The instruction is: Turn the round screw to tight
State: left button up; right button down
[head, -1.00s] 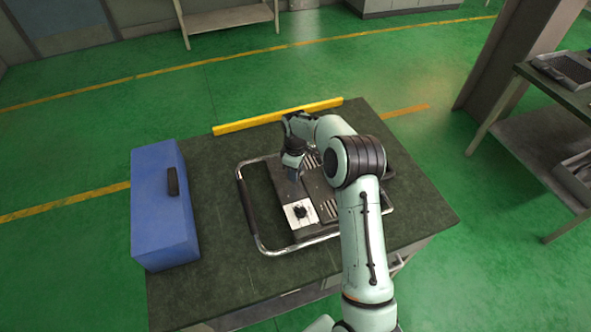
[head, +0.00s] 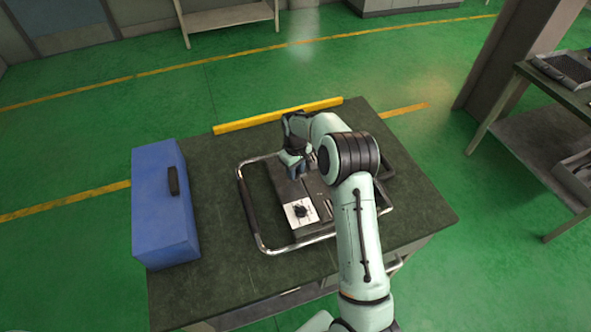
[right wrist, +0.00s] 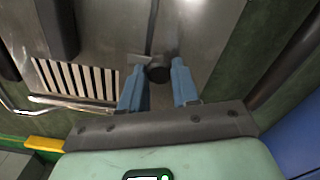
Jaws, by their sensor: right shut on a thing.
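The heating element is a grey metal box (head: 284,187) inside a tubular frame (head: 247,211) on the dark table. In the right wrist view, the round screw (right wrist: 158,72) is a small dark round head on the metal surface, between my blue fingertips. My right gripper (right wrist: 159,82) is shut on it, and the fingers stay apart by about its width. In the head view, my right gripper (head: 297,170) points down at the box's upper left part and hides the screw. My left gripper is not in view.
A black knob on a white plate (head: 294,215) is at the box's near end. A blue case (head: 160,215) stands at the table's left, and a yellow bar (head: 278,116) lies along the far edge. The table between case and frame is clear.

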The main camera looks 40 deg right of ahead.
jog(key=c, duration=0.8)
grip_release()
notch_tip(320, 180, up, 13)
jog(key=shift+r, duration=0.15)
